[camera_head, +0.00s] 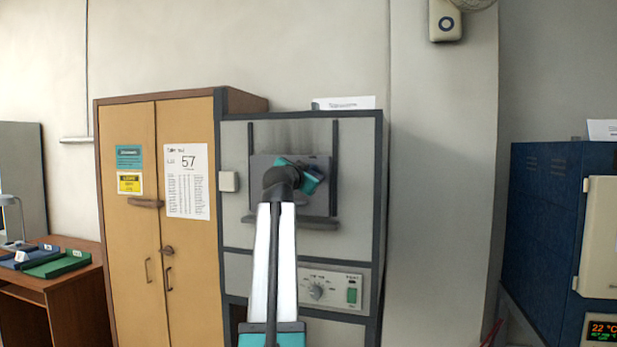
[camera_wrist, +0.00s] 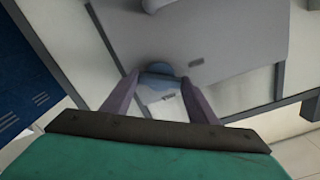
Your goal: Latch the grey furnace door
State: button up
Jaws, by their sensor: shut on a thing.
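The grey furnace (camera_head: 300,237) stands in a dark frame at the centre of the head view. Its grey door (camera_head: 259,187) is a panel between two dark upright rails, partly hidden behind my arm. My gripper (camera_head: 311,180) is at the door's front in that view; its fingertips are hard to make out. In the wrist view, my gripper (camera_wrist: 161,78) has its two fingers shut on a rounded blue-grey part (camera_wrist: 160,70) by the edge of a grey panel (camera_wrist: 205,30). I cannot tell for certain whether this part is the latch handle.
A yellow-brown cabinet (camera_head: 128,232) stands directly left of the furnace. A control panel (camera_head: 335,288) with a knob and green switch is below the door. A blue furnace (camera_head: 543,220) stands at the right. Bare wall and open room lie between the furnaces.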

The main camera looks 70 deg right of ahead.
jog(key=n, duration=0.5)
jog(key=shift+n, duration=0.4)
jog(key=o, duration=1)
jog(key=shift+o, duration=0.2)
jog(key=shift+a, duration=0.1)
jog(key=a+b, duration=0.2)
jog(key=a, duration=1.1)
jog(key=shift+s+a, duration=0.35)
jog(key=shift+s, duration=0.05)
